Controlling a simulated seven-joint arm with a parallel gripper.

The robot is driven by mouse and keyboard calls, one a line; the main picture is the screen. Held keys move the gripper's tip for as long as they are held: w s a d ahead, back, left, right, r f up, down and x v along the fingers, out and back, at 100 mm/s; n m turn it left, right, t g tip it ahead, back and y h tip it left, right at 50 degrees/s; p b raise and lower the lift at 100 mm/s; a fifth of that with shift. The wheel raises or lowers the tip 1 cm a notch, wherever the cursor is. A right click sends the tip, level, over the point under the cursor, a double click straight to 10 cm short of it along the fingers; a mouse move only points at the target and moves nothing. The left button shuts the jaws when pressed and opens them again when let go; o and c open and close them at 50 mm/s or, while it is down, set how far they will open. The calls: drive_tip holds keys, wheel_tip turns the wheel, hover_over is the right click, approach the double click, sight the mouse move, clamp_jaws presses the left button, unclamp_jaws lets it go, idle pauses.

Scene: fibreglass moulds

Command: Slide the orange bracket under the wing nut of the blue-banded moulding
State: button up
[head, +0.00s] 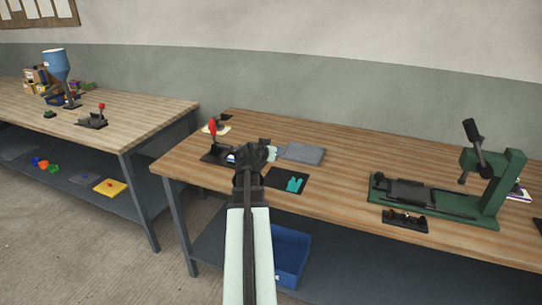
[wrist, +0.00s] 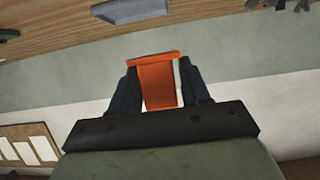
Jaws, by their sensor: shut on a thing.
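My gripper (wrist: 158,68) is shut on the orange bracket (wrist: 159,86), which shows between the two dark fingers in the wrist view, with a wider lip at its far end. In the head view my gripper (head: 258,150) is over the left part of the right-hand bench, and the arm hides the bracket. I cannot pick out the blue-banded moulding or its wing nut for sure. A small blue and white thing (head: 232,156) shows just left of my gripper, partly hidden by it.
A red-handled clamp (head: 212,138) stands left of my gripper. A grey mat (head: 306,154) and a black mat (head: 274,181) with a teal piece (head: 294,185) lie to its right. A green fixture (head: 437,195) stands farther right. The wooden bench (head: 345,168) is clear between.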

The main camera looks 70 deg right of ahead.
drive_tip(key=shift+r, duration=1.65)
